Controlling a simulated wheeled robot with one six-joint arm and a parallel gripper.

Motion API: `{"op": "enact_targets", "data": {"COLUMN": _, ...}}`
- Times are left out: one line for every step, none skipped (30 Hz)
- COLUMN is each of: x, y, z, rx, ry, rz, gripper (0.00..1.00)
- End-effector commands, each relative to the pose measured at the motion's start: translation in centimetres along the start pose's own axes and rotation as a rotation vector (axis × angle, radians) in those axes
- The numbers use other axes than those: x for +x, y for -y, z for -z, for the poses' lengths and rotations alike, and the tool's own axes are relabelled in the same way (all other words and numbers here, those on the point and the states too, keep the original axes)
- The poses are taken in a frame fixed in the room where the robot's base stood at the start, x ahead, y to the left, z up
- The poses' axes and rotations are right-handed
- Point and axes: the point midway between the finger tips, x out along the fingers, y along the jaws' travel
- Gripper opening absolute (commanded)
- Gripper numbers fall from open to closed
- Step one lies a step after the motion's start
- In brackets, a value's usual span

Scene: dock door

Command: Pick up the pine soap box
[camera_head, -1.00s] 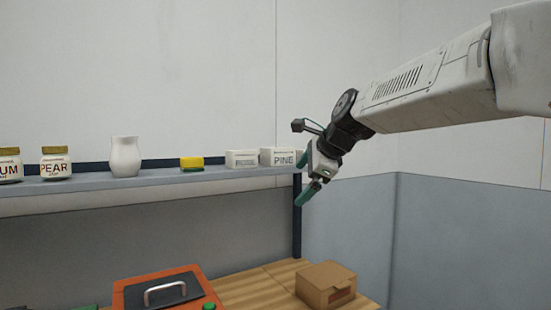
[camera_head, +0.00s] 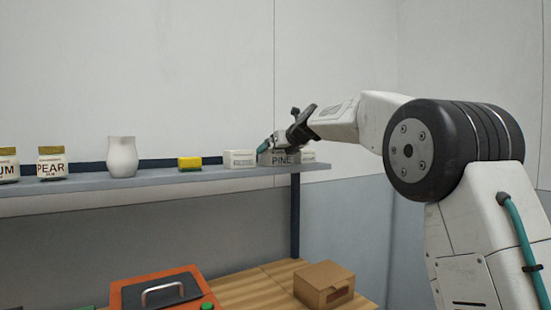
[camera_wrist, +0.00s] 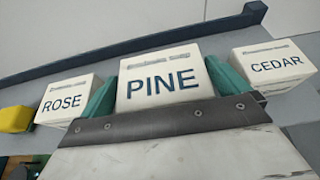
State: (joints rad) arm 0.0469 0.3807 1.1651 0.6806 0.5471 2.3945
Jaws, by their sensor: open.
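The pine soap box (camera_head: 284,158) is a white box marked PINE, standing on the shelf near its right end. In the wrist view the pine box (camera_wrist: 162,82) fills the middle, its label facing me. My gripper (camera_wrist: 164,88) is open, with one teal finger on each side of the box. I cannot tell whether the fingers touch it. In the head view my gripper (camera_head: 270,146) is at the box and hides part of its top.
The rose box (camera_wrist: 66,101) stands close on the left and the cedar box (camera_wrist: 274,64) close on the right. A yellow-green sponge (camera_head: 190,163), a white vase (camera_head: 122,157) and jars share the shelf (camera_head: 150,181). A cardboard box (camera_head: 324,286) sits below.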

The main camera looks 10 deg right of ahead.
Motion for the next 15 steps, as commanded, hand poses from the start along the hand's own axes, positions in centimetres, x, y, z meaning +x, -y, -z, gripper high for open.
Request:
{"op": "enact_targets", "data": {"x": 0.61, "y": 0.02, "z": 0.02, "rx": 0.0, "ry": 0.0, "rz": 0.0, "gripper": 1.0}}
{"op": "enact_targets", "data": {"x": 0.86, "y": 0.04, "z": 0.02, "rx": 0.0, "ry": 0.0, "rz": 0.0, "gripper": 1.0}}
{"op": "enact_targets", "data": {"x": 1.1, "y": 0.05, "z": 0.0, "rx": -0.001, "ry": 0.0, "rz": 0.001, "gripper": 1.0}}
{"op": "enact_targets", "data": {"x": 1.21, "y": 0.07, "z": -0.01, "rx": -0.001, "ry": 0.0, "rz": 0.001, "gripper": 1.0}}
{"op": "enact_targets", "data": {"x": 1.27, "y": 0.07, "z": -0.01, "rx": -0.001, "ry": 0.001, "rz": 0.001, "gripper": 1.0}}
{"op": "enact_targets", "data": {"x": 1.29, "y": 0.08, "z": -0.02, "rx": -0.001, "ry": 0.001, "rz": 0.001, "gripper": 1.0}}
{"op": "enact_targets", "data": {"x": 1.29, "y": 0.08, "z": -0.02, "rx": -0.001, "ry": 0.001, "rz": 0.001, "gripper": 1.0}}
{"op": "enact_targets", "data": {"x": 1.27, "y": 0.08, "z": -0.02, "rx": -0.001, "ry": 0.001, "rz": 0.001, "gripper": 1.0}}
{"op": "enact_targets", "data": {"x": 1.26, "y": 0.08, "z": -0.02, "rx": -0.001, "ry": 0.001, "rz": 0.001, "gripper": 1.0}}
{"op": "enact_targets", "data": {"x": 1.26, "y": 0.08, "z": -0.01, "rx": -0.001, "ry": 0.0, "rz": 0.001, "gripper": 1.0}}
{"op": "enact_targets", "data": {"x": 1.26, "y": 0.08, "z": -0.01, "rx": -0.001, "ry": 0.0, "rz": 0.001, "gripper": 1.0}}
{"op": "enact_targets", "data": {"x": 1.25, "y": 0.08, "z": -0.01, "rx": -0.001, "ry": 0.0, "rz": 0.001, "gripper": 0.89}}
{"op": "enact_targets", "data": {"x": 1.25, "y": 0.08, "z": -0.01, "rx": -0.001, "ry": 0.0, "rz": 0.001, "gripper": 0.81}}
{"op": "enact_targets", "data": {"x": 1.25, "y": 0.08, "z": -0.01, "rx": -0.001, "ry": 0.0, "rz": 0.001, "gripper": 0.72}}
{"op": "enact_targets", "data": {"x": 1.24, "y": 0.08, "z": -0.01, "rx": -0.002, "ry": 0.0, "rz": 0.001, "gripper": 0.61}}
